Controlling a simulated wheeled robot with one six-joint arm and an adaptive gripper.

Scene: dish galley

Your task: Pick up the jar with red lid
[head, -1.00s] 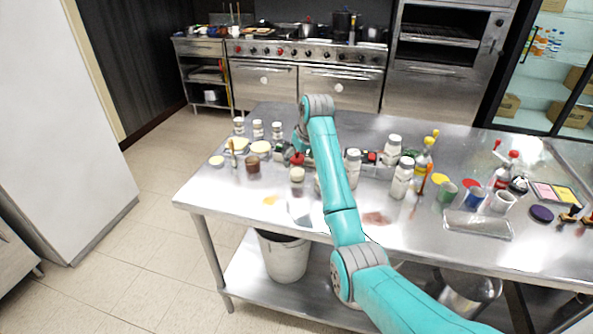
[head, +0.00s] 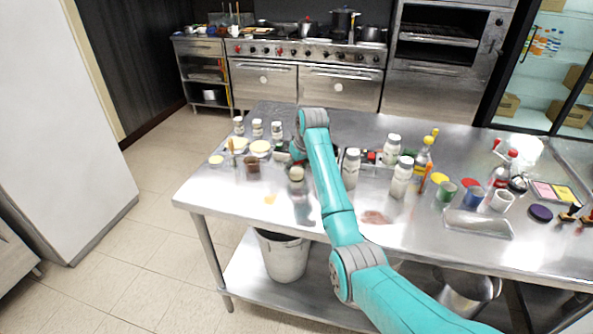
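My gripper (head: 297,158) is at the end of my teal arm, low over the steel table, among small jars left of the arm. It is small and dark here, and partly covered by my wrist, so I cannot tell whether its fingers are open or shut. No red-lidded jar shows clearly now; the place where red showed earlier is covered by my gripper. A small jar with a cream top (head: 297,174) stands just in front of my gripper.
A dark brown jar (head: 252,167) stands left of my gripper, with pale-lidded tubs (head: 260,147) and small white-capped bottles (head: 277,129) behind. White bottles (head: 351,168) stand right of my arm. The table's front left (head: 225,190) is mostly clear.

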